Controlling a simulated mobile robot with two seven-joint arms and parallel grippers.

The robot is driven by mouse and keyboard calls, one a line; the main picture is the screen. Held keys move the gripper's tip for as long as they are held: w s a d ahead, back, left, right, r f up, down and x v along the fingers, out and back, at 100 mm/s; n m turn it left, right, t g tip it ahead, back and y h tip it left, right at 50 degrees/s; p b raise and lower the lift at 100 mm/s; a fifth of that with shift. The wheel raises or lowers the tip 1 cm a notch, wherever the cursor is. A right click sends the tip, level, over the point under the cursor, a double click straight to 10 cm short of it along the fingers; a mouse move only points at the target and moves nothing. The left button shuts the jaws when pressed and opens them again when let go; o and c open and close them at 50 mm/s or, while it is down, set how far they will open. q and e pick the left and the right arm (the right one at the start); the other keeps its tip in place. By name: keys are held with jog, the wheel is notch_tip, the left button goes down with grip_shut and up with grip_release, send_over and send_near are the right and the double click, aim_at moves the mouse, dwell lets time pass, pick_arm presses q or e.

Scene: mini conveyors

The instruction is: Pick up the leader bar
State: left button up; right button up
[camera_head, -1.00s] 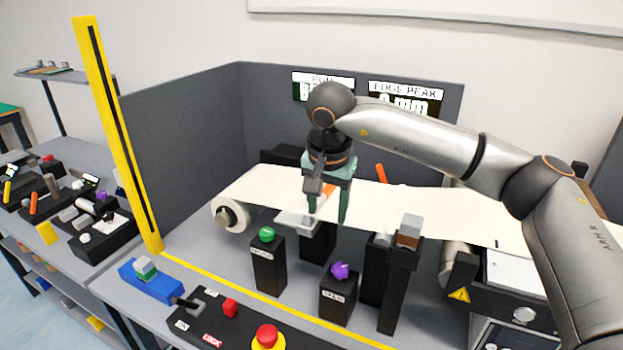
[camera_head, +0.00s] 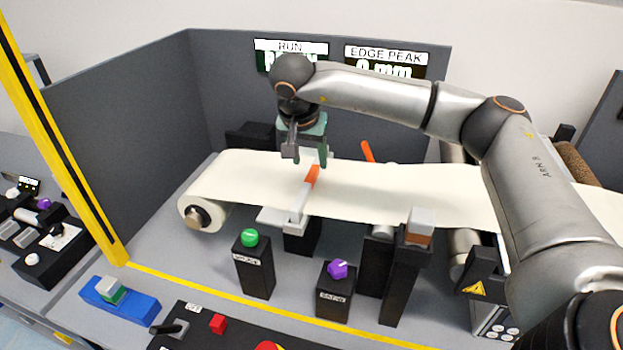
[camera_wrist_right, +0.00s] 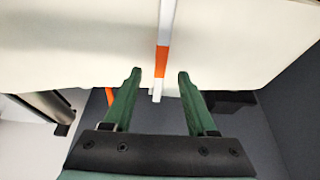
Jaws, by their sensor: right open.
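My right gripper (camera_head: 311,160) is open at the far end of the bar, beyond the orange section. In the wrist view its two green fingers (camera_wrist_right: 160,72) stand apart, one each side of the bar, with gaps. Whether they are level with it I cannot tell. My left gripper is not in view.
The white web (camera_head: 400,190) runs over rollers to the right. In front stand a green-button post (camera_head: 251,240), a purple-knob post (camera_head: 337,270) and a taller block-topped post (camera_head: 418,225). Grey walls (camera_head: 120,130) close the back and left. An orange lever (camera_head: 367,151) stands behind the web.

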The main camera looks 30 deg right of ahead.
aim_at(312, 174)
jog(key=p+x, duration=0.1)
jog(key=x, duration=0.4)
jog(key=shift+w+d+f, duration=0.1)
jog(key=shift+f, duration=0.3)
jog(key=shift+c, duration=0.2)
grip_shut()
jog(key=shift+r, duration=0.1)
